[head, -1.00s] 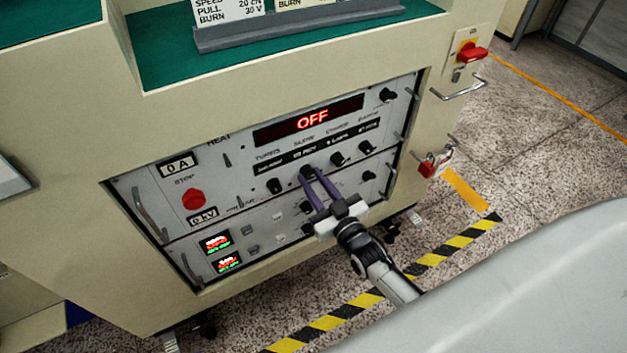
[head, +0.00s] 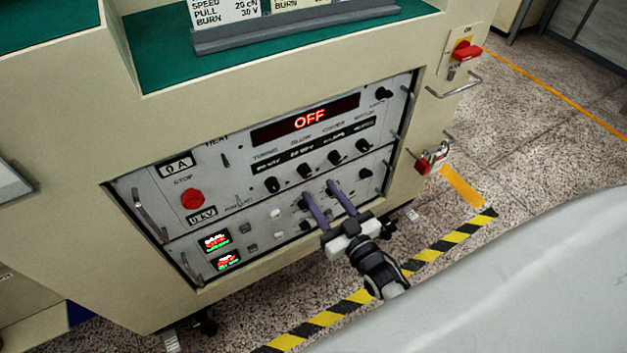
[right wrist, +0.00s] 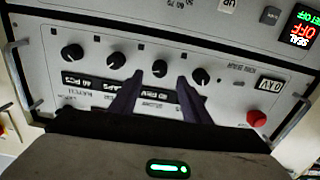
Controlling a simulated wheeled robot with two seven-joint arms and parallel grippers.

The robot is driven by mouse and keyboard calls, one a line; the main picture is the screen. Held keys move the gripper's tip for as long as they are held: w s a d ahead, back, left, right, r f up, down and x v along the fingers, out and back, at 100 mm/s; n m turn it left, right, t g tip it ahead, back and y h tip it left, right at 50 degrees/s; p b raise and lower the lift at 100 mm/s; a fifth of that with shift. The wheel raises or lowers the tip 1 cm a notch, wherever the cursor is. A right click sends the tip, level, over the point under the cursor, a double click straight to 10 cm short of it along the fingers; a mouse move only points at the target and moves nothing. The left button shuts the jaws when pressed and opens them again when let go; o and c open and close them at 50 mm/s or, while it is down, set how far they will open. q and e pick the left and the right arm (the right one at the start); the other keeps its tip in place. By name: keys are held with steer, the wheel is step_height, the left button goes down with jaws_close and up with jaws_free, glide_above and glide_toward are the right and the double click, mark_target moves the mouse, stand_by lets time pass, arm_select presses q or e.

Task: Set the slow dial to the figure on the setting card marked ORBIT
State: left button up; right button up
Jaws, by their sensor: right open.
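The slow dial (head: 304,171) is a black knob on the grey panel, second from the left in its row. Its pointer and setting are too small to read. In the right wrist view, the slow dial (right wrist: 160,68) appears between the fingertips, upside down. My right gripper (head: 318,192) is open and empty, its purple fingers apart and below the dial row in the head view. Setting cards (head: 225,10) stand in a grey holder (head: 300,30) on the green top. One reads PULL 20 cN and BURN 30 V; their headings are cut off. My left gripper is out of view.
Similar knobs sit beside it: one to the left (head: 271,184) and two to the right (head: 334,158). A red display (head: 306,119) reads OFF. A red stop button (head: 191,199) is at left. Metal handles (head: 150,215) project from the panel. A red padlock (head: 432,158) hangs at right.

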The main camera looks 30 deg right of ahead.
steer(key=shift+s+d, duration=0.1)
steer(key=shift+s, duration=2.15)
steer(key=shift+p, duration=0.3)
steer(key=s+a+r+g+y+p, duration=0.1)
steer(key=s+a+g+p, duration=0.3)
steer(key=s, duration=0.3)
steer(key=s+a+r+n+g+y+p, duration=0.1)
steer(key=s+a+g+p, duration=0.2)
steer(key=s+a+g, duration=0.2)
steer(key=s, duration=0.3)
steer(key=shift+s+a+r+p, duration=0.3)
steer(key=shift+a+r+p, duration=0.1)
